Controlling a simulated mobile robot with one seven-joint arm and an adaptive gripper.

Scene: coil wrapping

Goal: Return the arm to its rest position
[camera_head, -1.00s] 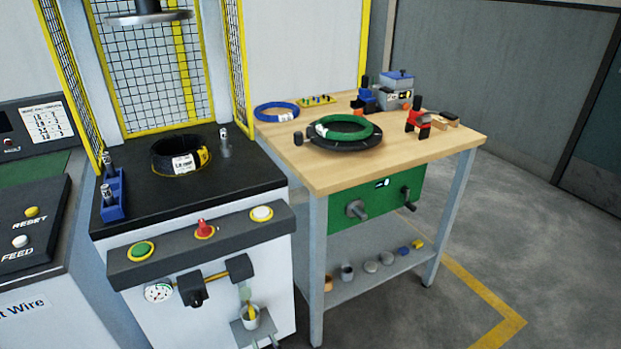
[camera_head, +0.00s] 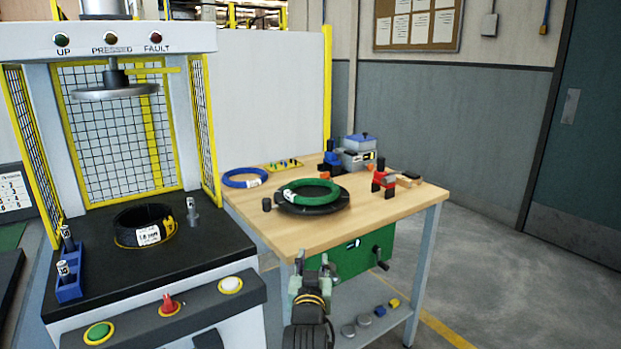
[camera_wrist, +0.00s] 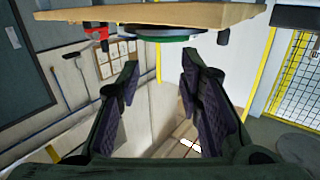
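My gripper (camera_head: 314,266) shows at the bottom middle of the head view, in front of the wooden workbench (camera_head: 290,235). In the wrist view my gripper (camera_wrist: 158,85) has its two dark fingers spread apart with nothing between them. The bench edge (camera_wrist: 150,16) shows beyond the fingers, upside down at the top. A green coil (camera_head: 311,189) lies on a black round turntable (camera_head: 318,208) on the bench, apart from my gripper.
A press with a black coil (camera_head: 143,225) stands at left, with a green button (camera_head: 99,332), a red knob (camera_head: 168,303) and a white button (camera_head: 230,285). A blue coil (camera_head: 244,178) lies on the bench. Grey floor (camera_head: 480,280) is clear at right.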

